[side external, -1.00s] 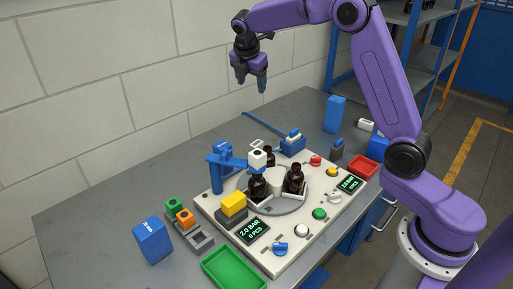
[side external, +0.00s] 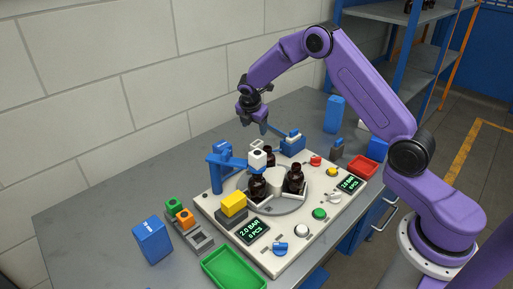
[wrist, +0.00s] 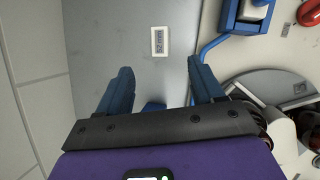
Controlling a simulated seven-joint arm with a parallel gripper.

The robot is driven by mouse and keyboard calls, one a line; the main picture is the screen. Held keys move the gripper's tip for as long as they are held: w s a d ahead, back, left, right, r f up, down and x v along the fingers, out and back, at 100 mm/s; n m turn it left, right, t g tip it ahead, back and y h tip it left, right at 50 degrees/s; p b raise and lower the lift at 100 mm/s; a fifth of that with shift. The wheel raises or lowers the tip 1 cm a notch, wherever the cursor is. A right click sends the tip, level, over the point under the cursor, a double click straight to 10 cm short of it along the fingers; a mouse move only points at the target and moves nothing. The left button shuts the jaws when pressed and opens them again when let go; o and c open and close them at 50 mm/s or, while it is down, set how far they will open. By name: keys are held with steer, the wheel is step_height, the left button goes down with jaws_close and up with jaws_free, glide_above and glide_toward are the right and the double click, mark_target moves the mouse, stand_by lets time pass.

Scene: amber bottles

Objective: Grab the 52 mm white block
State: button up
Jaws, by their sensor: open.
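The white block (wrist: 159,41) lies on the grey table in the wrist view, with dark print that seems to read 52 mm. It is just beyond my fingertips and roughly centred between them. My gripper (wrist: 160,68) is open and empty, its blue fingers wide apart on either side. In the side external view my gripper (side external: 254,126) hangs above the back of the table, behind the machine panel.
The cream machine panel (side external: 211,203) with dark bottles (side external: 294,180) and a blue post (side external: 216,175) stands in front of my gripper. A blue fixture (side external: 292,146) is close on the right. A wall (wrist: 28,90) runs along the left of the wrist view.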

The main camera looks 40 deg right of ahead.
mark_target(257, 143)
steer(key=x, duration=1.1)
steer(key=shift+a+f, duration=0.1)
steer(key=c, duration=1.2)
